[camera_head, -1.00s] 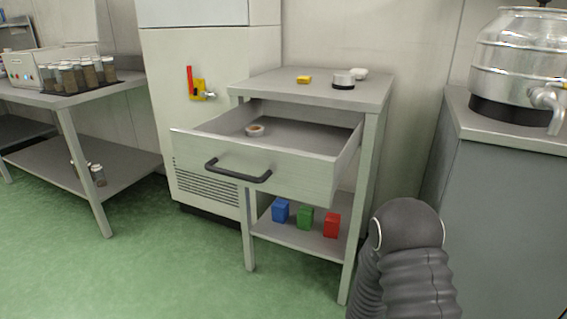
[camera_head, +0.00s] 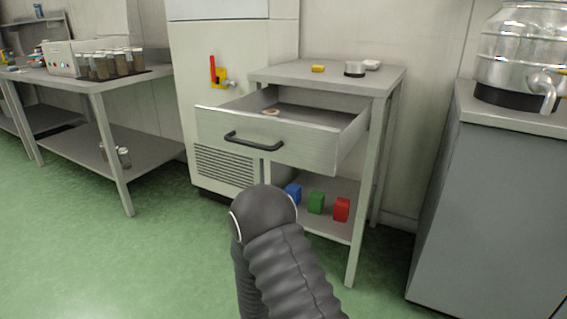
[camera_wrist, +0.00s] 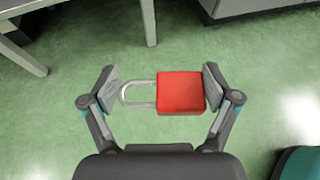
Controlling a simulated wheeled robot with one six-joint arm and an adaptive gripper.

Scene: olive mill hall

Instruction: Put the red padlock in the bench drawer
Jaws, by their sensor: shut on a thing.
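The red padlock (camera_wrist: 181,92) with its silver shackle (camera_wrist: 136,92) is in the wrist view. My gripper (camera_wrist: 161,88) is shut on it, one finger at the shackle end and the other at the body's right side. Green floor lies below it. The bench drawer (camera_head: 270,137) is pulled open in the head view, its dark handle (camera_head: 253,142) at the front. A small round ring of tape (camera_head: 271,112) lies inside the drawer. The gripper and padlock are not in the head view; only my dark arm shows there.
A cabinet with a steel drum (camera_head: 520,50) stands right; a table with jars (camera_head: 110,65) stands left.

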